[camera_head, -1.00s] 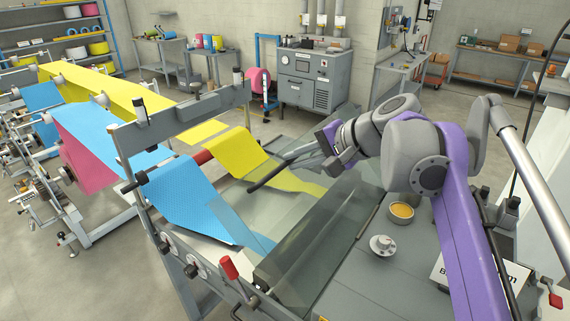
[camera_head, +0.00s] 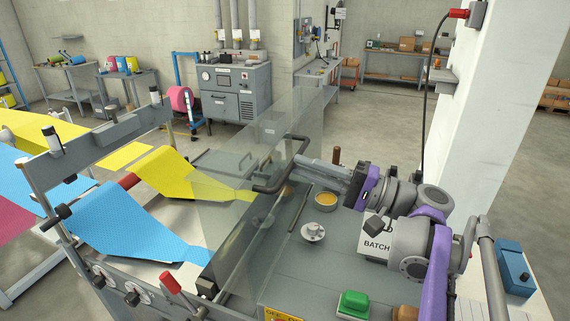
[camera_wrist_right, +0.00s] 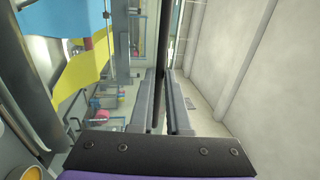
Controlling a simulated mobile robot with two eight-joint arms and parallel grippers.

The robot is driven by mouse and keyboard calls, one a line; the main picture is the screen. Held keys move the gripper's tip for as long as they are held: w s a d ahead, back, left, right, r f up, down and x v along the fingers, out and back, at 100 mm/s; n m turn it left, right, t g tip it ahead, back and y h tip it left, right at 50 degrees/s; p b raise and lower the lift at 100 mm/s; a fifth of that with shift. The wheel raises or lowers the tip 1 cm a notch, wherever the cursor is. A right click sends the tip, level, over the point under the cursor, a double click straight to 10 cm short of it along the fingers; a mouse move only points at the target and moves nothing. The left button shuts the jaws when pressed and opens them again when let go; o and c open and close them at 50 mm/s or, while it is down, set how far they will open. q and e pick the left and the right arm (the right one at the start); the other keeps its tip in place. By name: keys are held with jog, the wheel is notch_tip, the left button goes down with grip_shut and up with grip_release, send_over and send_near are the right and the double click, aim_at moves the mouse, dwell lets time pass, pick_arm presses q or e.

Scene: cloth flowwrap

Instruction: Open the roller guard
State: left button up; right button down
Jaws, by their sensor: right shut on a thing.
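The roller guard (camera_head: 290,120) is a clear panel that stands steeply tilted over the machine, its upper corner raised. Its dark bar handle (camera_head: 262,187) sits on the panel's right side. My right gripper (camera_head: 302,168) reaches in from the right and is shut on the handle. In the right wrist view the dark bar (camera_wrist_right: 163,38) runs between the two fingers of the right gripper (camera_wrist_right: 162,75). Blue film (camera_head: 135,220) and yellow film (camera_head: 165,170) run in at the left, partly seen through the panel. My left gripper is not in view.
A red-handled lever (camera_head: 171,283) stands at the front. A white pillar (camera_head: 490,130) rises at the right.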

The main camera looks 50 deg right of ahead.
jog(key=shift+s+d+f+t, duration=0.15)
jog(key=shift+s+d+t, duration=0.05)
jog(key=shift+s, duration=0.2)
jog(key=shift+s+d+f+t, duration=0.1)
jog(key=shift+s+d+t, duration=0.1)
jog(key=shift+s, duration=0.15)
jog(key=c, duration=0.9)
grip_release()
